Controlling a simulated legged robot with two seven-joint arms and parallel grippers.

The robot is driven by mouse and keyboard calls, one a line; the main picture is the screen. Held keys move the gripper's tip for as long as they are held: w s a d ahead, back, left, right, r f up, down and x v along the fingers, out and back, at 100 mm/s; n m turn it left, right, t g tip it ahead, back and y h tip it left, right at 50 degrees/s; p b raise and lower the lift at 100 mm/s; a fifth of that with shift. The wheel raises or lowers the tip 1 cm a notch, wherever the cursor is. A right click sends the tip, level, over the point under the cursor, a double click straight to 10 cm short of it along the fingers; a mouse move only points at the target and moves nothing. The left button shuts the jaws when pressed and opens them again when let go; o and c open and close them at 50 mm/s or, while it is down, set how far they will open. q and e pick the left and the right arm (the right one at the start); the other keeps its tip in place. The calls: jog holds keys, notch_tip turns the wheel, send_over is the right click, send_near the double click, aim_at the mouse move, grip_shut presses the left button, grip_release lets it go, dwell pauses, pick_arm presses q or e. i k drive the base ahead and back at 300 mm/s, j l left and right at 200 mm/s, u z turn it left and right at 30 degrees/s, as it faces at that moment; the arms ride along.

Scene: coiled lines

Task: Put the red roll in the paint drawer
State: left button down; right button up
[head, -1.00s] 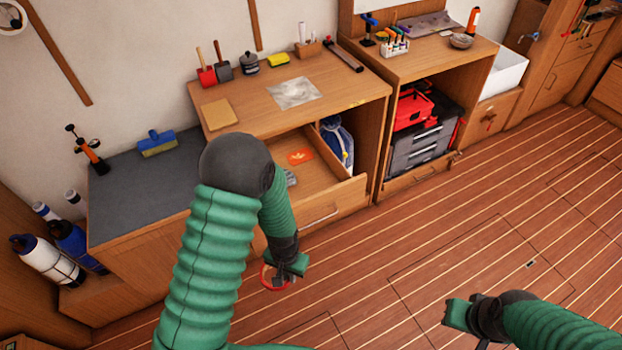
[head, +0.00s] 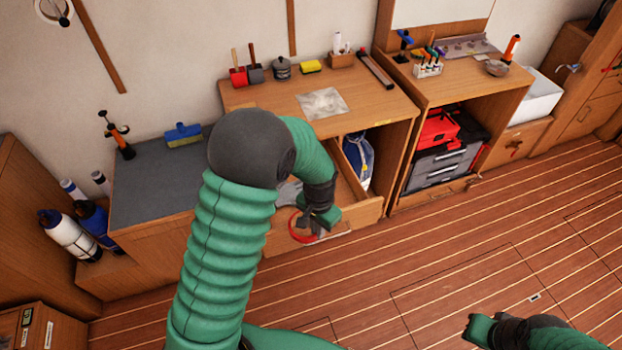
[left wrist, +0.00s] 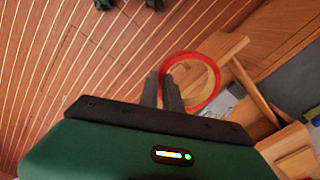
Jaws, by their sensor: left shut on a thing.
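The red roll (head: 301,229) is a thin red ring. My left gripper (head: 312,218) is shut on it and holds it in front of the open drawer, close to its front edge. In the left wrist view the red roll (left wrist: 216,84) stands out past the two dark fingers (left wrist: 164,90), with wood seen through it. The open drawer (head: 362,212) juts out from the workbench; my left arm hides much of its inside, and a grey item (head: 288,192) shows in it. My right gripper (head: 475,325) is at the lower right, far from the roll; its fingers are unclear.
The workbench top (head: 376,104) holds a yellow sponge (head: 311,67), brushes and a pot. A blue bag (head: 358,158) sits in the compartment right of the drawer. A grey counter (head: 155,180) is at left. The floor in front is clear.

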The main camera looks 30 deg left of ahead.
aim_at(340, 200)
jog(key=i, duration=0.85)
